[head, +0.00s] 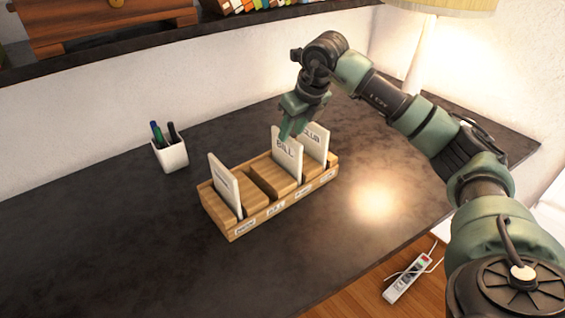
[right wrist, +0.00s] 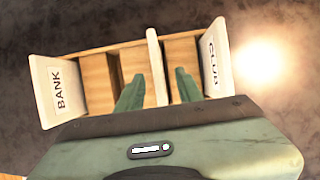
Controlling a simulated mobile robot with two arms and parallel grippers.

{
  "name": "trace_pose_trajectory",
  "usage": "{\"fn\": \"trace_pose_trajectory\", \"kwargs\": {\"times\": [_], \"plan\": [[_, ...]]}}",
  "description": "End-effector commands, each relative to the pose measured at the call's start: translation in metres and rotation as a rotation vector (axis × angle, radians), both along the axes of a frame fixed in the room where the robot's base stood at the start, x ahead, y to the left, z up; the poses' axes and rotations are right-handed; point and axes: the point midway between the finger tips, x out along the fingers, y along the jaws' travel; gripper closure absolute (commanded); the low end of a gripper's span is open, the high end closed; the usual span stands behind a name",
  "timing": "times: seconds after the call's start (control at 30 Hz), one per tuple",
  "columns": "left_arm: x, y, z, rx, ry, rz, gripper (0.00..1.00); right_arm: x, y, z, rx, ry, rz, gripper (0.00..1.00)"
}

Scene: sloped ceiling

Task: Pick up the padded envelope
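A wooden sorter (head: 238,230) on the dark desk holds three upright pale envelopes. The left one (head: 224,188) reads BANK in the right wrist view (right wrist: 60,88). The middle one reads BILL (head: 288,165), and the right one reads CLUB (head: 319,143). None is marked as padded, so I cannot tell which is the padded envelope. My right gripper (head: 289,127) is at the top of the BILL envelope. In the right wrist view its two fingers (right wrist: 160,88) are apart, with the BILL envelope's edge (right wrist: 154,50) between them. Contact cannot be told. My left gripper is out of view.
A white pen cup (head: 171,154) stands left of the sorter. A lamp (head: 420,50) glows at the back right. A dark shelf (head: 150,42) runs along the back wall. A power strip (head: 408,278) lies beyond the desk's front edge. The desk's front left is clear.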

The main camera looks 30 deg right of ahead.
Motion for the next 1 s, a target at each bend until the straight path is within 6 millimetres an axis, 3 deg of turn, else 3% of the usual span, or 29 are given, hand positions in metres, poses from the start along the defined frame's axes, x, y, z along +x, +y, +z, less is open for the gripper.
{"fn": "trace_pose_trajectory", "kwargs": {"times": [0.53,1.0], "plan": [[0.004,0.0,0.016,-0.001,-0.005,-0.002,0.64,0.03,0.006,-0.061,0.002,0.003,0.001,0.64],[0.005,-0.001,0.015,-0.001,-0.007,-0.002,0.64,0.032,0.006,-0.067,0.001,0.0,0.001,0.64]]}}
